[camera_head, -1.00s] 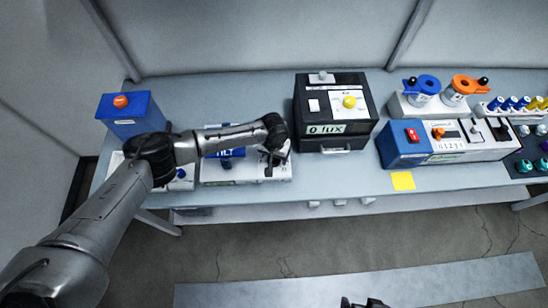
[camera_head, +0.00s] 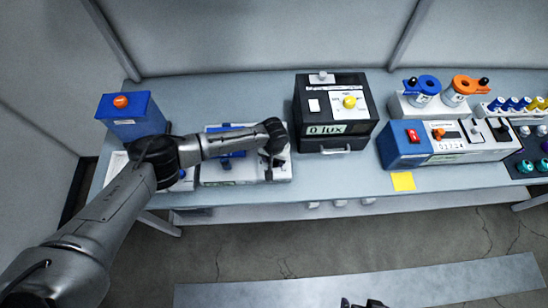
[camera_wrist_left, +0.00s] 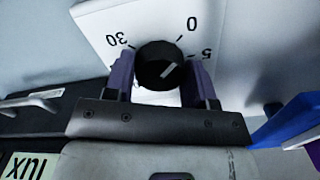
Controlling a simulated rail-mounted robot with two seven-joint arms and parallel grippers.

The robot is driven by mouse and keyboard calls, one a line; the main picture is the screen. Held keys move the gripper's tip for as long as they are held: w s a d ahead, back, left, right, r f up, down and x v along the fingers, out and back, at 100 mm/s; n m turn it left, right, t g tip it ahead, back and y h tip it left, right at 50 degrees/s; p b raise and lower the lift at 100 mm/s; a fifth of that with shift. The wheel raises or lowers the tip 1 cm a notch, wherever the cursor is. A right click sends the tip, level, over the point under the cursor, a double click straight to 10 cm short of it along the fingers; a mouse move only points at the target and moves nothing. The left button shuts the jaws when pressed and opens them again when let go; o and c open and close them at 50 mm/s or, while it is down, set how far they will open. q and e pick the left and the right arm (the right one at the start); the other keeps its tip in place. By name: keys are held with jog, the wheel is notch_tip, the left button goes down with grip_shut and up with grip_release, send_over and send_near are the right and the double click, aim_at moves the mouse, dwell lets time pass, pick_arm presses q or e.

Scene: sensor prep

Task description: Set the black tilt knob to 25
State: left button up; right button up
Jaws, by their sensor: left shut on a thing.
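The black tilt knob (camera_wrist_left: 158,66) sits on a white dial face (camera_wrist_left: 100,22) in the left wrist view. The printed marks 30, 0 and 5 show around it; a 25 mark is not visible. The white line on the knob slants toward the upper right, roughly toward the 0 and 5 side. My left gripper (camera_wrist_left: 160,80) is shut on the knob, one purple finger on each side. In the head view my left gripper (camera_head: 272,165) is over the right end of the white device (camera_head: 220,178), and the arm hides the knob.
A black lux box (camera_head: 338,145) reading 0 lux stands right of the white device. A blue box (camera_head: 130,115) with an orange button stands at the left. A blue-and-white switch unit (camera_head: 450,155) and a yellow note (camera_head: 403,181) are farther right. A dark part of mine shows at the bottom edge.

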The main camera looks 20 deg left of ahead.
pick_arm(q)
jog(key=shift+c, duration=1.2)
